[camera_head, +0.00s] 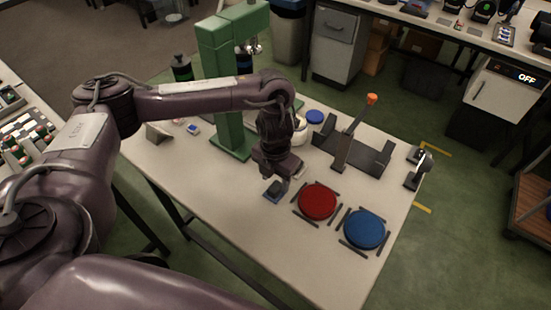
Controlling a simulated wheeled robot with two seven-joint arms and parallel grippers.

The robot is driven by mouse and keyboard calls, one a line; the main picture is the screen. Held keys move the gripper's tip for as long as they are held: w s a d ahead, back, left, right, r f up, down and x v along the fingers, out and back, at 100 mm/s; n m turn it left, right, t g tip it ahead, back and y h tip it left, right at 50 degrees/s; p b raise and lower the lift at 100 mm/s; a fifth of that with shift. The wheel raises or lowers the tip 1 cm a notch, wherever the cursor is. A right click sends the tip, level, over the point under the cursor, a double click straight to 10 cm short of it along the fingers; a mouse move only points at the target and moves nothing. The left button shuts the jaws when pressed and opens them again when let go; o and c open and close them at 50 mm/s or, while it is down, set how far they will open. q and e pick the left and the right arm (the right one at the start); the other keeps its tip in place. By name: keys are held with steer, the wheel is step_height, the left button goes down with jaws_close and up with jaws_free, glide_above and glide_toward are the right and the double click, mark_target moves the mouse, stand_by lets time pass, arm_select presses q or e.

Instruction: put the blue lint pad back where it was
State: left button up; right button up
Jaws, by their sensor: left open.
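A small blue pad (271,196), which looks like the lint pad, is on the white table top, left of the red disc. My left gripper (277,183) points down right over it with the jaws open. The fingers partly hide the pad, and I cannot tell whether they touch it. My right gripper is not in view.
A red disc (317,201) and a blue disc (364,230) sit between dark bars on the table (220,190). A green press (222,80) stands behind my arm. A dark tray with an orange-tipped lever (352,135) is at the back right. The front left tabletop is clear.

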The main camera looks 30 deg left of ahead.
mark_target(275, 187)
arm_select(q)
step_height(275, 187, up, 9)
steer(key=p, duration=0.1)
steer(key=shift+p, duration=0.4)
steer(key=shift+s+f, duration=0.1)
steer(key=shift+f, duration=0.05)
